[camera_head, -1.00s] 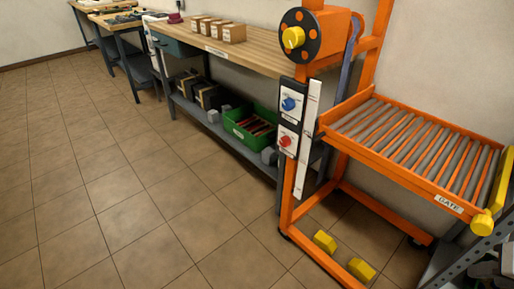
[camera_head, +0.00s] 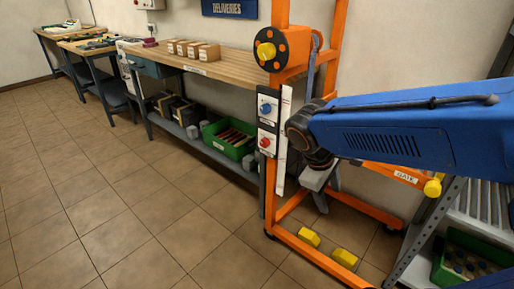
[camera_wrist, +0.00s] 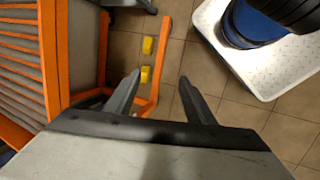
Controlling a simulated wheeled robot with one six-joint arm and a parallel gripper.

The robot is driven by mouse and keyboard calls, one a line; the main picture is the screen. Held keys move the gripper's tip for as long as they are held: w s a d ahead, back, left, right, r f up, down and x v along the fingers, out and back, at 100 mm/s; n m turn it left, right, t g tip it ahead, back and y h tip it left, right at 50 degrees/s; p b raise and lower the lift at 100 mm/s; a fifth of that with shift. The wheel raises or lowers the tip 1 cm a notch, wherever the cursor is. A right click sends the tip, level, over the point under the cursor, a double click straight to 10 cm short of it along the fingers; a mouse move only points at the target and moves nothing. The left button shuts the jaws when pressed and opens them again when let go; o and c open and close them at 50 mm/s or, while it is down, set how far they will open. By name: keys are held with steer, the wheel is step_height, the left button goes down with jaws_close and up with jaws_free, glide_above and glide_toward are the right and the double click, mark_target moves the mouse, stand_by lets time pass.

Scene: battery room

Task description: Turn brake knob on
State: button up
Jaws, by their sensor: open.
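An orange lift frame (camera_head: 278,226) carries a narrow dark panel on its front post. The panel has a blue knob (camera_head: 266,108) on a white plate and a red knob (camera_head: 265,142) on a white plate below it. The labels are too small to read, so I cannot tell which knob is the brake. A yellow knob (camera_head: 266,51) sits on the round black hub above. My gripper (camera_wrist: 160,79) is open and empty, pointing at the floor. In the head view it hangs to the right of the panel, apart from the knobs, partly hidden by my blue arm.
A grey rack (camera_head: 428,222) stands at right. The tiled floor at left is clear.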

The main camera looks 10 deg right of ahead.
steer(key=w+a+n+h, duration=0.1)
steer(key=w+n+h, duration=0.35)
steer(key=w, duration=0.25)
steer(key=n+t+h, duration=0.6)
steer(key=n+t, duration=0.4)
steer(key=n, duration=0.6)
glide_toward(263, 144)
steer(key=x, duration=0.8)
steer(key=shift+w+f, duration=0.1)
steer(key=shift+w, duration=0.05)
steer(key=c, duration=1.1)
